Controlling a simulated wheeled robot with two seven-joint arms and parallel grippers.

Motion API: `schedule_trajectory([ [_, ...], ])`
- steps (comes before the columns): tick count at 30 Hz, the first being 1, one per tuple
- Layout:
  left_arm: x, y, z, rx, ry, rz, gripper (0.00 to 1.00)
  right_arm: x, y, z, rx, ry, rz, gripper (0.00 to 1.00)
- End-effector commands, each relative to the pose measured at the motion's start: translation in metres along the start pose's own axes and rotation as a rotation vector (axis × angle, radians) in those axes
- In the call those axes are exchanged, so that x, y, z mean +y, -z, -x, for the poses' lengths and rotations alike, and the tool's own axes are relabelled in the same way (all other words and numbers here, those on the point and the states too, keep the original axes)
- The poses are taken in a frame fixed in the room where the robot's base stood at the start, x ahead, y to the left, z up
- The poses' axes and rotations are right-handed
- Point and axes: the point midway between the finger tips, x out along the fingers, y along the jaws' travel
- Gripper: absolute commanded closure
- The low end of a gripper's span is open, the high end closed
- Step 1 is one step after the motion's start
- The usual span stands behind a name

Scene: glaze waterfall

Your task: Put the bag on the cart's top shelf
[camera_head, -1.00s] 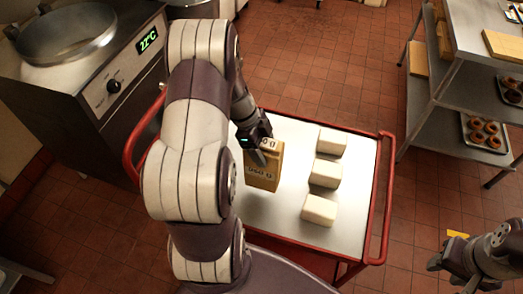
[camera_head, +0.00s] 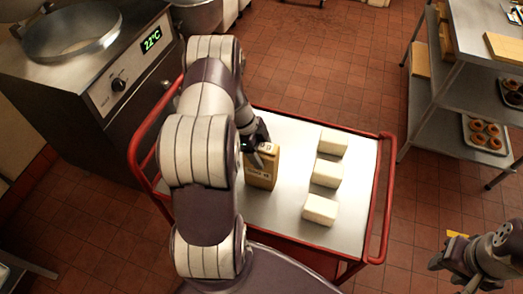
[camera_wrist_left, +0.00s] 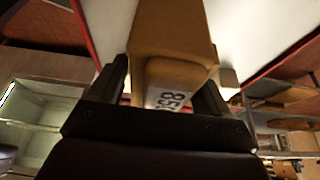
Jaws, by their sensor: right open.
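The tan bag (camera_head: 262,169) with a weight label stands upright on the left half of the cart's top shelf (camera_head: 290,225) in the head view. Its base appears to be on the shelf surface. My left gripper (camera_head: 259,147) is at the bag's top end and appears shut on it. In the left wrist view, the bag (camera_wrist_left: 175,45) lies between the two dark fingers, its label end facing the camera. My right gripper (camera_head: 445,266) is open and empty at the lower right, off the cart.
Several white blocks (camera_head: 326,173) stand in a row on the shelf, right of the bag with a bare gap between. A red rail (camera_head: 384,190) edges the cart. A cooker (camera_head: 110,75) with a 22°C display is at left, a metal rack (camera_head: 455,95) at right.

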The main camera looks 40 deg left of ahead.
Motion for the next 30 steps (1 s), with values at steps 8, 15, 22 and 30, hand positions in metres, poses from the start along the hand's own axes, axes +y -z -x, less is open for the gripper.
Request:
schedule_trajectory([
  [8,0.0,0.0,0.0,0.0,-0.001,0.0,0.04,0.0,0.0,0.001,0.0,0.0,0.0,0.57],
  [15,-0.001,0.0,0.027,-0.002,0.006,0.0,0.04,0.0,0.0,-0.004,0.0,0.0,0.0,0.57],
  [22,-0.001,-0.001,0.088,-0.002,0.004,0.001,0.04,0.0,-0.002,-0.016,0.0,0.0,0.0,0.57],
  [30,0.003,0.012,0.121,-0.02,-0.011,0.047,0.04,0.0,-0.001,-0.012,0.0,0.0,0.0,0.57],
])
